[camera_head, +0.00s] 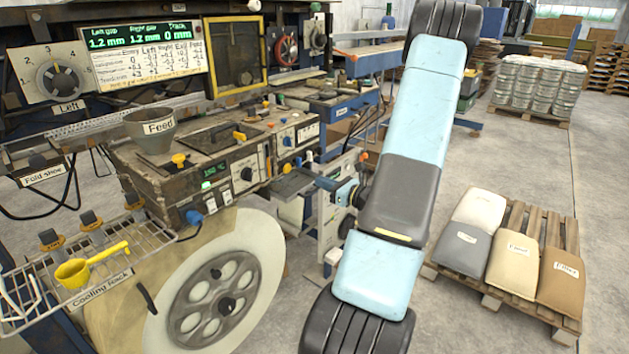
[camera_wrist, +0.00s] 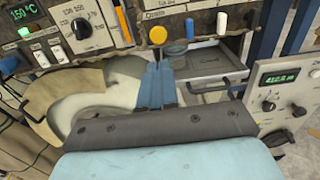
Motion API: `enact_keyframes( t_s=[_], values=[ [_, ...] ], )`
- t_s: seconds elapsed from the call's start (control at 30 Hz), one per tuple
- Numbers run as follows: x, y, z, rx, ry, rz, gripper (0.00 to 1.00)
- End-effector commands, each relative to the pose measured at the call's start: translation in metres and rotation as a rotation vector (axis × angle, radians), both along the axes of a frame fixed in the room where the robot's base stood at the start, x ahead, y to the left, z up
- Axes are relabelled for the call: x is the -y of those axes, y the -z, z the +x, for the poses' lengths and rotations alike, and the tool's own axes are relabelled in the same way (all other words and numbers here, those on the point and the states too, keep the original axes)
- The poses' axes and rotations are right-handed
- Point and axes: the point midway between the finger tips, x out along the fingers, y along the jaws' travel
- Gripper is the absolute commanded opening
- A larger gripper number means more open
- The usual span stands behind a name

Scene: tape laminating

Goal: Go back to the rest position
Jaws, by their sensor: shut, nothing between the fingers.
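My gripper shows in the wrist view (camera_wrist: 158,84), its two blue fingers together and empty. The fingertips point toward the machine's front, below a yellow knob (camera_wrist: 157,35) and left of a grey drawer-like tray (camera_wrist: 212,65). I cannot tell whether they touch anything. In the head view my gripper (camera_head: 326,183) is small, partly hidden behind my arm, in front of the machine's right side. My arm stands raised across the middle of the view, hiding what lies behind it.
The laminating machine (camera_head: 200,155) with a Feed funnel (camera_head: 150,130) and large wheel (camera_head: 215,300) fills the left. A pallet (camera_head: 505,308) with several sacks stands at right. Open concrete floor lies further right.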

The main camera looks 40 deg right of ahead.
Motion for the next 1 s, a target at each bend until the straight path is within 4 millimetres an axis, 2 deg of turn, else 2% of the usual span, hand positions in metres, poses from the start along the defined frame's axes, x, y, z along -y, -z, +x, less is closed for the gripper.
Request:
enact_keyframes(
  t_s=[0.17, 0.73, 0.87, 1.0],
  values=[
    [0.002, 0.000, -0.005, -0.001, 0.002, 0.000, 0.00],
    [-0.001, -0.003, -0.004, 0.000, -0.012, -0.010, 0.00],
    [-0.025, -0.018, 0.001, 0.000, -0.100, -0.067, 0.00],
    [-0.074, -0.045, 0.004, -0.001, -0.278, -0.187, 0.00]
  ],
)
